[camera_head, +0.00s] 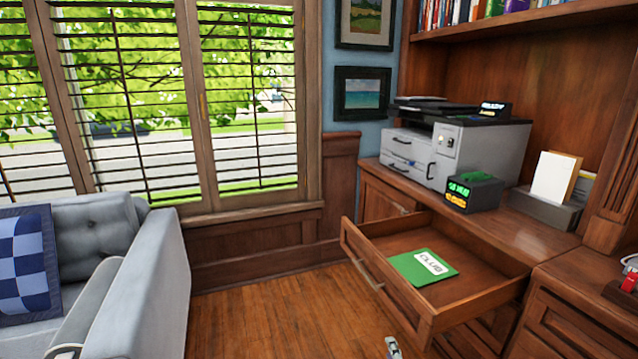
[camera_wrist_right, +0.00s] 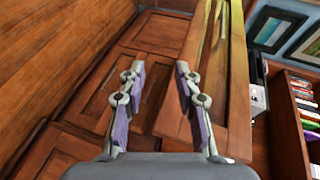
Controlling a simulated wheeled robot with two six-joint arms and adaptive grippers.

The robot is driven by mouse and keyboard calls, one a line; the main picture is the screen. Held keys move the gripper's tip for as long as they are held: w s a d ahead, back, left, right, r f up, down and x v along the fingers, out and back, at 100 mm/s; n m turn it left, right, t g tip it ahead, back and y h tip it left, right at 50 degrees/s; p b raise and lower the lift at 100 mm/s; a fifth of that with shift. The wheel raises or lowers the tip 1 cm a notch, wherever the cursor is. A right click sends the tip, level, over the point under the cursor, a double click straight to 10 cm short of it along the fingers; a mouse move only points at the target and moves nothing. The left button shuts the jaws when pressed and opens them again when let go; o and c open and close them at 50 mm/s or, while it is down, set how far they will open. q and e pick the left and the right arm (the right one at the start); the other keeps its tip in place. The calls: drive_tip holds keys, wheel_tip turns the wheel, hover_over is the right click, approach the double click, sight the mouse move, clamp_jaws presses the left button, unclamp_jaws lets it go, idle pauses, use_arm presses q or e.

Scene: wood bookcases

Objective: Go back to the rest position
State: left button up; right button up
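The tip of my right gripper (camera_head: 393,348) shows at the bottom edge of the head view, in front of and below the open drawer (camera_head: 362,275). In the right wrist view my right gripper (camera_wrist_right: 160,75) has its two fingers apart with nothing between them. The drawer (camera_wrist_right: 238,85) stands beside the right finger there; I cannot tell whether they touch. A green folder (camera_head: 408,270) with a white label reading CLUB lies flat in the drawer. A small pale curved part at the bottom left may be my left gripper (camera_head: 66,350); its fingers cannot be made out.
A printer (camera_head: 480,152) and a black box with green lit digits (camera_head: 472,193) stand on the wood desk above the drawer. A paper holder (camera_head: 545,208) stands to the right. A grey sofa (camera_head: 150,275) is at left. Wood floor (camera_head: 285,325) lies clear between.

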drive_tip(key=s+d+f+n+g+p, duration=0.2)
drive_tip(key=s+f+n+g+p, duration=0.5)
drive_tip(key=s+f+p, duration=0.7)
use_arm(q)
drive_tip(key=s+a+g+p, duration=0.1)
drive_tip(key=s+a+p, duration=0.2)
drive_tip(key=s, duration=0.6)
drive_tip(key=s+a+r+g+y+p, duration=0.1)
drive_tip(key=s+a+p, duration=0.2)
drive_tip(key=s+p, duration=0.5)
drive_tip(key=shift+s+a+y, duration=0.15)
drive_tip(key=shift+s+y, duration=0.15)
drive_tip(key=shift+s, duration=0.2)
use_arm(e)
drive_tip(key=s+d+f+n+g, duration=0.1)
drive_tip(key=s+d+n+g, duration=0.1)
drive_tip(key=s, duration=0.9)
drive_tip(key=s+d+f+n+g, duration=0.1)
drive_tip(key=s+n, duration=0.3)
drive_tip(key=s, duration=0.8)
drive_tip(key=s+d+f+n+g, duration=0.1)
drive_tip(key=s+d+n+g, duration=0.2)
drive_tip(key=s, duration=0.8)
drive_tip(key=shift+s+d+n+h, duration=0.15)
drive_tip(key=shift+d+n+h, duration=0.25)
drive_tip(key=shift+d+n, duration=0.2)
